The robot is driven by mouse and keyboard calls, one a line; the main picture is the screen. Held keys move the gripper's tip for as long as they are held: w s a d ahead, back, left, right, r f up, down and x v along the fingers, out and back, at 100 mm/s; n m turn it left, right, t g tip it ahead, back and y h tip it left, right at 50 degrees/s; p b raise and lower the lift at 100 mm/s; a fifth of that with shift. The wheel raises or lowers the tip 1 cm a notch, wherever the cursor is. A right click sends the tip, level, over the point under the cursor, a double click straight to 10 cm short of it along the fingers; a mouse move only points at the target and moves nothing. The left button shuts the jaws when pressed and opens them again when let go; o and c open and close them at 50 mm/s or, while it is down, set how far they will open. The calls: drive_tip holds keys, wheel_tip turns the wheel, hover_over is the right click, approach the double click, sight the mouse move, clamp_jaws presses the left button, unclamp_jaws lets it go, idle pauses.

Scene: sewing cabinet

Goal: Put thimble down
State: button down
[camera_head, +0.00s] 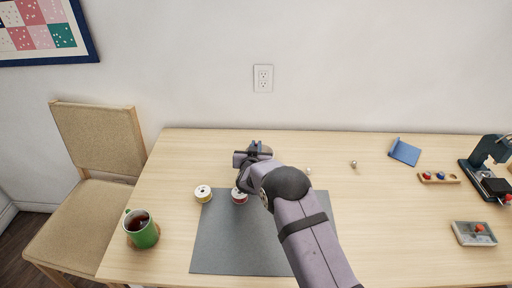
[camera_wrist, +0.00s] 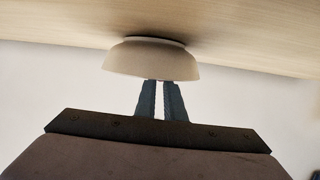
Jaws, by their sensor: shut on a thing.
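My gripper (camera_wrist: 162,85) shows in the wrist view, its two dark fingers close together with a narrow gap. The wrist view is upside down, with the wood table at the top. A cream bowl (camera_wrist: 148,60) stands on the table there, its rim towards the fingers. The fingertips end at the bowl's rim and are hidden by its wall. I cannot see the thimble; what the fingers hold is hidden. In the head view my gripper (camera_head: 256,147) is near the table's back edge, above the grey mat's far side, and my arm covers much of that spot.
A green mug (camera_head: 141,230) is at the left. A blue stand (camera_head: 404,152), a bobbin rack (camera_head: 438,179) and a sewing machine (camera_head: 484,175) are at the right.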

drive_tip(key=c, duration=1.9)
unclamp_jaws()
drive_tip(key=shift+s+f, duration=0.15)
drive_tip(key=shift+f, duration=0.2)
drive_tip(key=shift+r, duration=0.1)
drive_tip(key=shift+r+p, duration=0.7)
drive_tip(key=shift+r, duration=0.1)
drive_tip(key=b+v, duration=0.1)
drive_tip(key=v, duration=1)
drive_tip(key=shift+s+b, duration=0.3)
drive_tip(key=shift+s, duration=0.1)
